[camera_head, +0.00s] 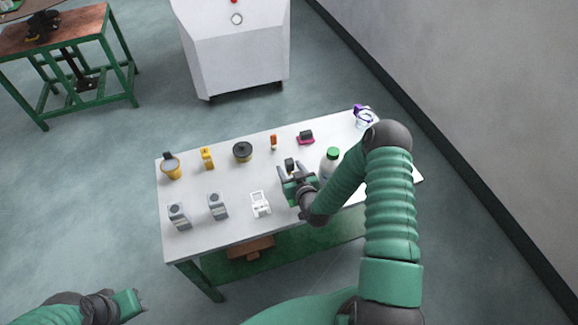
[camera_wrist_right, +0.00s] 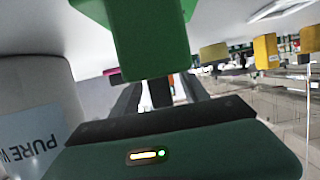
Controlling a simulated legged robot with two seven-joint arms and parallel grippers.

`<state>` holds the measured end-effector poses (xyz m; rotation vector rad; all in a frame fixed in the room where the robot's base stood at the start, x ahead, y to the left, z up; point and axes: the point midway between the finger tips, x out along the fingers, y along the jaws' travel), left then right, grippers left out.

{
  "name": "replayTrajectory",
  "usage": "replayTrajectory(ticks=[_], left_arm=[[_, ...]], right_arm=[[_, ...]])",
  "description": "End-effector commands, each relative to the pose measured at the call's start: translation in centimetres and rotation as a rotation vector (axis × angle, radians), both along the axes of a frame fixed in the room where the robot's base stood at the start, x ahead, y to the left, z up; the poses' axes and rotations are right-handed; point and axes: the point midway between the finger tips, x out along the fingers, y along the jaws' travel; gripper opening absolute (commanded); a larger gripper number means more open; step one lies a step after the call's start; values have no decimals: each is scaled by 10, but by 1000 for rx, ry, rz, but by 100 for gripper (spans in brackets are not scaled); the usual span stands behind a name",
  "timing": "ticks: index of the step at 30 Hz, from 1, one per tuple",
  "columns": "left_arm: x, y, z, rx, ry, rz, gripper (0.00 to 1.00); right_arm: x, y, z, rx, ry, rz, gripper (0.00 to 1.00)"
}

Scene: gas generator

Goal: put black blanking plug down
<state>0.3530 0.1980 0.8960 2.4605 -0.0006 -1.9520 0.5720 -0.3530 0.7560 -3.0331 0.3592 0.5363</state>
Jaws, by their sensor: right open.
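A small dark block with a lighter lower part, which looks like the black blanking plug (camera_head: 290,163), is at the fingertips of my right gripper (camera_head: 291,174) over the white table (camera_head: 232,230). My right gripper is open. In the right wrist view a dark piece (camera_wrist_right: 161,92) shows between the two dark fingers, partly hidden by a green part. I cannot tell whether the plug touches the table or a finger. My left gripper (camera_head: 139,302) is at the lower left, away from the table; its jaws are unclear.
A white bottle with a green cap (camera_head: 330,161) stands close right of my right gripper. A white device (camera_head: 260,203) and two grey blocks line the front. A round black item (camera_head: 242,151), yellow items and a dark-and-pink item (camera_head: 305,137) stand behind. The front right is covered by my arm.

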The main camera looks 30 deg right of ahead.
Motion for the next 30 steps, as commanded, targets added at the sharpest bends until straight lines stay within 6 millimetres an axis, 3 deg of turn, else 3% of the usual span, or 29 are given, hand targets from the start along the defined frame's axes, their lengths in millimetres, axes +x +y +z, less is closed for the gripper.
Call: replayTrajectory(ticks=[3,9,21,30], left_arm=[[0,0,-1,0,0,0,36],[0,0,-1,0,0,0,36],[0,0,-1,0,0,0,36],[0,0,-1,0,0,0,36]], right_arm=[[12,-3,-5,-1,1,-1,53],[13,-3,-5,-1,1,0,53],[13,-3,-5,-1,1,0,2],[13,-3,-5,-1,0,0,0]])
